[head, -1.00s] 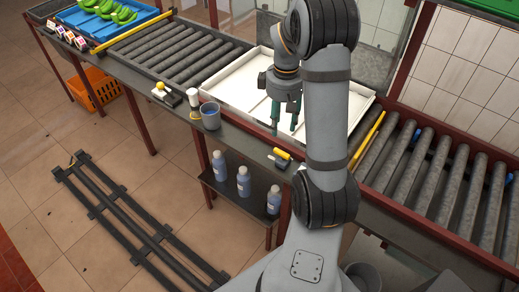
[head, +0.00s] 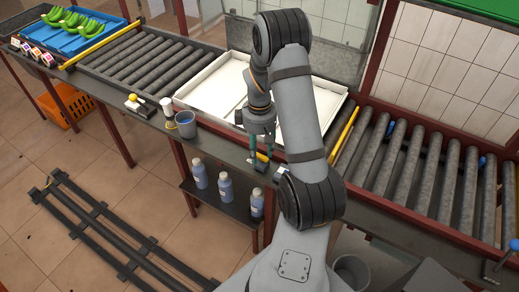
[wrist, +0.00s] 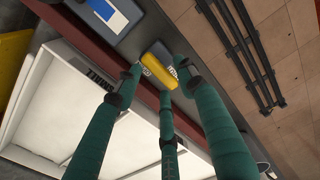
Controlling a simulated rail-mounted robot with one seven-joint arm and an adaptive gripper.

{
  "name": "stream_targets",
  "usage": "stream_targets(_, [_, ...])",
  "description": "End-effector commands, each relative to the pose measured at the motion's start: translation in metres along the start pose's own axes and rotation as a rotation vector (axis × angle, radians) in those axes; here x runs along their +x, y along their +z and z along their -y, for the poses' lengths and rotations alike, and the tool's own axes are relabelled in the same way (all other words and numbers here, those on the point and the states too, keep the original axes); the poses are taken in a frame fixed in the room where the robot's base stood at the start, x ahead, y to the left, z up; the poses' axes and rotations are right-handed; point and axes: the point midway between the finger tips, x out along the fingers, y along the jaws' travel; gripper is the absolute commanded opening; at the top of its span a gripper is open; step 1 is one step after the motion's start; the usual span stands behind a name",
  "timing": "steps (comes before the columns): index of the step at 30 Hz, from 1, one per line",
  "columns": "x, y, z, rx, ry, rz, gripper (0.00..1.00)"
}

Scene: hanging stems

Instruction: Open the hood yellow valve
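A yellow handle on a grey base (head: 259,161) sits on the narrow ledge in front of the white tray. In the wrist view the yellow handle (wrist: 159,70) lies among the three green fingertips. My gripper (head: 261,150) points down over it with its fingers spread. I cannot tell whether any finger touches the handle. Another small fitting with a yellow knob (head: 132,98) stands on the ledge farther left. I cannot tell from its looks which one is the hood valve.
The white tray (head: 338,92) is behind my gripper, with rollers on both sides. Several bottles (head: 225,188) stand on the shelf below. A blue and white object (wrist: 108,14) is beside the yellow handle.

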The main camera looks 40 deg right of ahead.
Motion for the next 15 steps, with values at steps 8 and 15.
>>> stream_targets(8, [0.0000, -0.0002, 0.0001, -0.001, 0.001, 0.000, 0.35])
stream_targets(15, [-0.0001, -0.0002, 0.0001, -0.001, 0.001, 0.000, 0.21])
